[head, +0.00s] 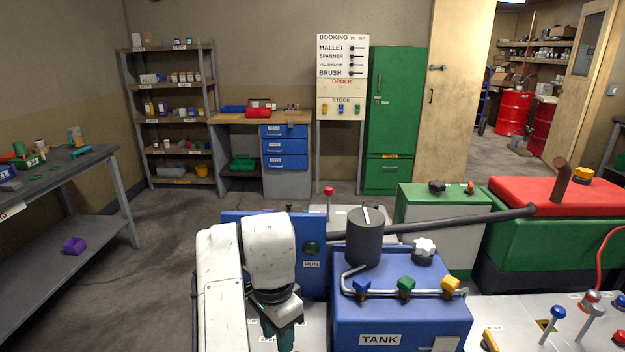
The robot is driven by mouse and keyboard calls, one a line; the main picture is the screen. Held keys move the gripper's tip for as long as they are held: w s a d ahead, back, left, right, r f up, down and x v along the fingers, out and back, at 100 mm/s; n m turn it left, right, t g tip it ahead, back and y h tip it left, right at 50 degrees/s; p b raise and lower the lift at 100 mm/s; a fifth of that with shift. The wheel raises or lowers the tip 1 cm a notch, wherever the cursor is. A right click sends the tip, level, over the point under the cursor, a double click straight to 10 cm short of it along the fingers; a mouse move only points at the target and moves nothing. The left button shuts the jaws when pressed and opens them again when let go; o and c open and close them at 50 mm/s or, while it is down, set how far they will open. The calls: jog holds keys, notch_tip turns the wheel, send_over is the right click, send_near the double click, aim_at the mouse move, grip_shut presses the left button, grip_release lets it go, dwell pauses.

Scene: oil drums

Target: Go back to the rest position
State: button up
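My arm rises in white at the bottom centre of the head view and bends over. My gripper (279,334) hangs down from its end, low in the picture, just left of the blue tank (400,318) labelled TANK. Its dark body and part of a teal piece below show, but the fingertips are not clear, so I cannot tell whether it is open or holds something. A blue panel (312,283) labelled RUN stands behind the arm.
The tank carries blue, green and yellow valves (406,285) on a pipe. A green cabinet (440,225) and a red-topped green machine (550,235) stand right. A grey bench (60,180) is left. Open floor (160,250) lies between. Red drums (514,113) stand beyond the doorway.

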jog(key=s+d+f+n+h, duration=0.1)
jog(key=s+d+f, duration=0.3)
jog(key=d, duration=0.5)
jog(key=s+d+f+n+t, duration=0.1)
jog(key=d+f, duration=0.4)
jog(key=d, duration=0.4)
jog(key=s+d+f+n+h, duration=0.1)
jog(key=s+d+f, duration=0.3)
jog(key=d, duration=0.5)
jog(key=s+d+f+n, duration=0.3)
jog(key=s+d+f, duration=0.2)
jog(key=s+d, duration=0.45)
jog(key=s+a+f+n+y, duration=0.1)
jog(key=s+a+n, duration=0.1)
jog(key=s, duration=1.4)
jog(key=shift+s+a+n+y, duration=0.35)
jog(key=shift+n+y, duration=0.05)
jog(key=shift+n, duration=0.1)
